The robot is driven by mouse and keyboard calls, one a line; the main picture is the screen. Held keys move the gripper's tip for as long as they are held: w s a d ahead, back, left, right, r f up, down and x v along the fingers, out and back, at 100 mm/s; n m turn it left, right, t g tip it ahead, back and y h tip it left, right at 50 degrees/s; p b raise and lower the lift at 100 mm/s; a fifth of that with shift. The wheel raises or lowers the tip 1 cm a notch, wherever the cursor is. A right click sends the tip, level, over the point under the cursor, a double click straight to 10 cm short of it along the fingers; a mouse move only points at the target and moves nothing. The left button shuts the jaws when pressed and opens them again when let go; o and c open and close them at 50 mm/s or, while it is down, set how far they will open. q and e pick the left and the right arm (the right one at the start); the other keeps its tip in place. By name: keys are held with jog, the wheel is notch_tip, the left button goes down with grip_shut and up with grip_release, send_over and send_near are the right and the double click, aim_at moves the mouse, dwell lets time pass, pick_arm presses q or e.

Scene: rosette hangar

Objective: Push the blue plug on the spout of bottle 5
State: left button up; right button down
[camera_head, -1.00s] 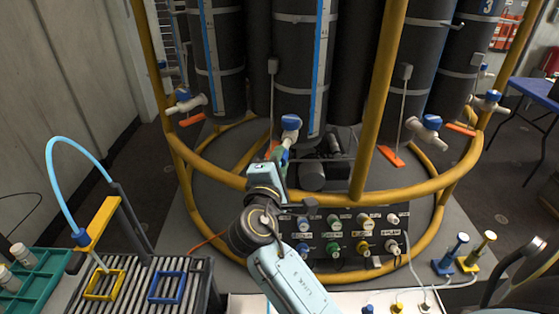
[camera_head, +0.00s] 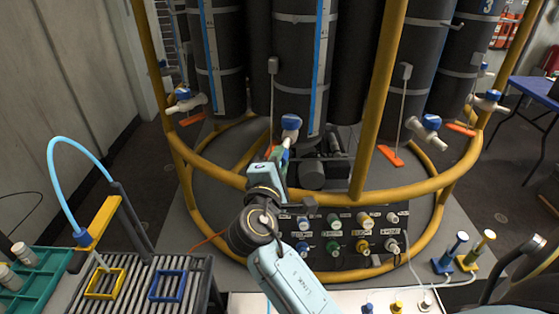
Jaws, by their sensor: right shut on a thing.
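A dark bottle (camera_head: 296,70) with a blue stripe stands at the middle of the rosette; I cannot read a 5 on it. Its white spout with a blue valve cap (camera_head: 291,121) juts toward me. I cannot tell whether the plug touches the spout. My left gripper is not in view.
A yellow tubular frame (camera_head: 376,95) rings the bottles, with one post right of my gripper. A black panel (camera_head: 345,262) with coloured knobs lies below. A slatted tray (camera_head: 136,290) and green rack (camera_head: 38,280) stand at left. Blue and yellow taps (camera_head: 452,255) stand at right.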

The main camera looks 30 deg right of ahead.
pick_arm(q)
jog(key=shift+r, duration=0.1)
pick_arm(e)
jog(key=shift+w+d, duration=0.4)
jog(key=c, duration=1.1)
grip_release()
jog(key=shift+s+a, duration=0.1)
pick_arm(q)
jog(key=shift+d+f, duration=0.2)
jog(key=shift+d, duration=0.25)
pick_arm(e)
jog(key=v, duration=1.3)
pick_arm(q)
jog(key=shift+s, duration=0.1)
pick_arm(e)
jog(key=shift+s, duration=0.1)
